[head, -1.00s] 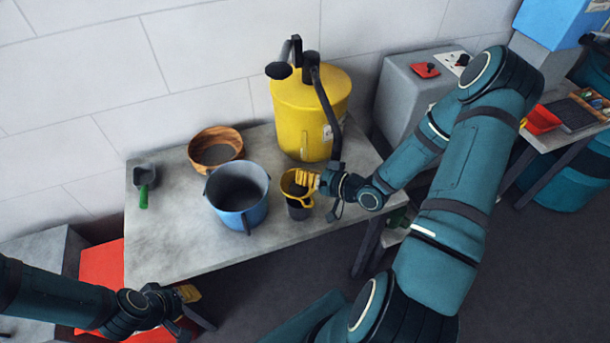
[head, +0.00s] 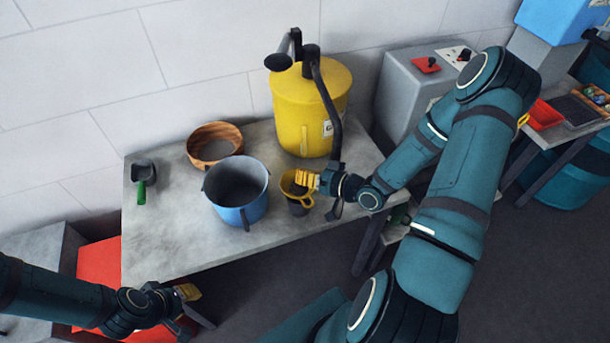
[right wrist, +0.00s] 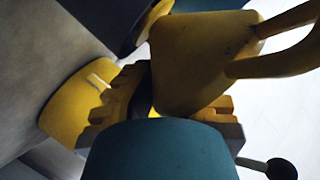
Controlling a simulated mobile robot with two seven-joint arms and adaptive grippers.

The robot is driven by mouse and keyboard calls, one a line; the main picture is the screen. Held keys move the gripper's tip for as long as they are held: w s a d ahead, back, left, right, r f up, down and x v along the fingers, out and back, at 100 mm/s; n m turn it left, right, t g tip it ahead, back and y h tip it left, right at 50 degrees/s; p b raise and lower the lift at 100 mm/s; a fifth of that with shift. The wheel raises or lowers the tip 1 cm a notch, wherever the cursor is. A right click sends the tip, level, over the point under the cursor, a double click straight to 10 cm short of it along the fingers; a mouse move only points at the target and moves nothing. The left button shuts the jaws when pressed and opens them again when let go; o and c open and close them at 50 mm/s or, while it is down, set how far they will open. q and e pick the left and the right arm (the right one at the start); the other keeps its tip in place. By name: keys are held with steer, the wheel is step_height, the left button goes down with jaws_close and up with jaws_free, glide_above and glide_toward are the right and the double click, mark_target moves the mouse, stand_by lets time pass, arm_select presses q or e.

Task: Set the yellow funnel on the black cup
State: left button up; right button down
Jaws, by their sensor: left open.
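The yellow funnel (head: 288,187) is at the mouth of the black cup (head: 299,209), near the table's front right part. Its looped handle points to the front. Whether the funnel rests on the cup or hangs just above it I cannot tell. My right gripper (head: 306,179) is at the funnel's right side and appears shut on its wall. In the right wrist view the funnel (right wrist: 195,60) lies against the ridged yellow finger pads, its handle towards the upper right. My left gripper (head: 197,304) is open and empty, off the table's front left edge.
A blue pot (head: 240,207) stands just left of the cup. A wooden bowl (head: 214,157), a grey scoop with green handle (head: 143,180) and a yellow tank (head: 300,115) with a crank are behind. The table's (head: 165,245) front left is clear.

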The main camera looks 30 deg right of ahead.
steer(key=shift+f+b, duration=0.6)
steer(key=shift+f, duration=0.15)
stand_by(0.3)
steer(key=shift+f, duration=0.1)
